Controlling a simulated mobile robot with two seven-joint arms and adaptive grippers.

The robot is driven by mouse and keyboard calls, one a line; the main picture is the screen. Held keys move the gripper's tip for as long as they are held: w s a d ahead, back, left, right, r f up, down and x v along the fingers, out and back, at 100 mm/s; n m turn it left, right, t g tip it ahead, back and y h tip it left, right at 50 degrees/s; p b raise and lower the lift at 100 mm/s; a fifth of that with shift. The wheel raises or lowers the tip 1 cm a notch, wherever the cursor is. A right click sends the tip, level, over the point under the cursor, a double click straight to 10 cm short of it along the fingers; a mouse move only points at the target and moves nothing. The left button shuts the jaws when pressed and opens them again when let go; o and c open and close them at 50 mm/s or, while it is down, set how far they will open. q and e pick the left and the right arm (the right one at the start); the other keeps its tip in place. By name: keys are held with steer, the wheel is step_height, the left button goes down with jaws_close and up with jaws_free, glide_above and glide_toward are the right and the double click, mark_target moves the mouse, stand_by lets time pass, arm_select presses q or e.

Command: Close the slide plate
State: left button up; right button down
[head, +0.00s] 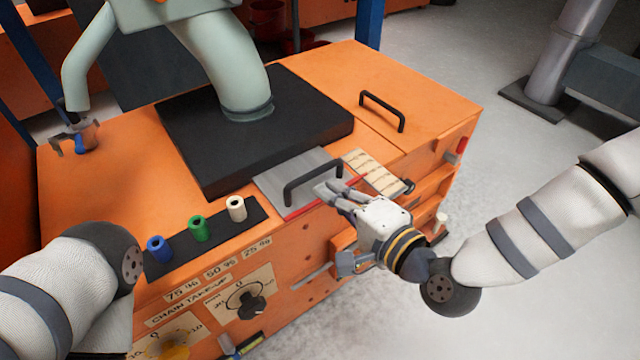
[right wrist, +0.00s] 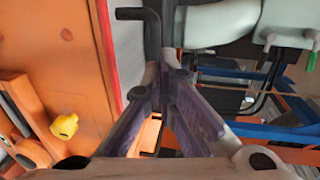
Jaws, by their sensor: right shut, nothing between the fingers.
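The slide plate (head: 272,178) is a flat grey metal plate with a black bar handle (head: 312,172), set in the top of the orange housing beside a black block. A red strip runs along its near edge. My right gripper (head: 328,190) is shut and empty, with its fingertips at the right end of the handle. Whether they touch it I cannot tell. In the right wrist view the handle (right wrist: 150,35) stands just beyond the closed fingers (right wrist: 168,78). My left arm enters at the lower left; its gripper is out of view.
A black block (head: 310,112) with a pale green duct (head: 235,70) stands behind the plate. A slatted wooden piece (head: 372,168) lies to its right. White, green and blue cylinders (head: 198,228) stand front left. Another black handle (head: 382,110) is on the orange top at the right.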

mark_target(309, 176)
steer(key=shift+x, duration=1.95)
steer(key=shift+w, duration=0.1)
steer(key=x, duration=0.1)
steer(key=b+x, duration=0.1)
steer(key=x, duration=0.1)
steer(key=b+x, duration=0.1)
steer(key=x, duration=0.1)
steer(key=shift+w+a+r, duration=0.1)
steer(key=shift+a+r, duration=0.05)
steer(key=shift+r, duration=0.15)
steer(key=shift+w+r, duration=0.1)
steer(key=shift+r, duration=0.1)
